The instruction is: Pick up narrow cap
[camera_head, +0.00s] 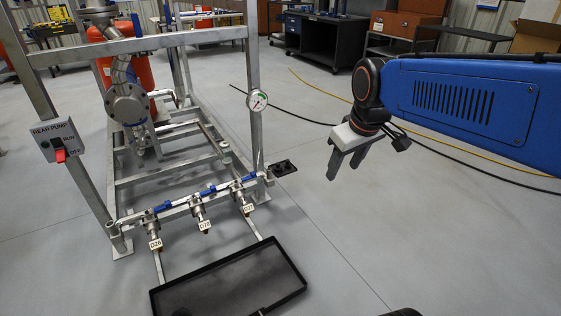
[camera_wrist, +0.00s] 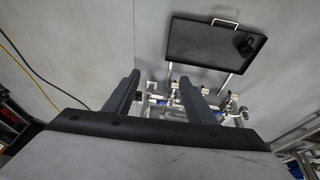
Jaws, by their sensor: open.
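My gripper (camera_head: 345,166) hangs from the blue arm above open floor, right of the metal skid. Its two fingers are apart with nothing between them; they also show in the wrist view (camera_wrist: 160,84). A black tray (camera_head: 232,277) lies on the floor in front of the skid and shows in the wrist view too (camera_wrist: 198,42). A small dark object or cluster (camera_wrist: 243,44) sits at the tray's right side in the wrist view, well away from my fingers. I cannot tell whether it includes the narrow cap. No cap is clearly recognisable elsewhere.

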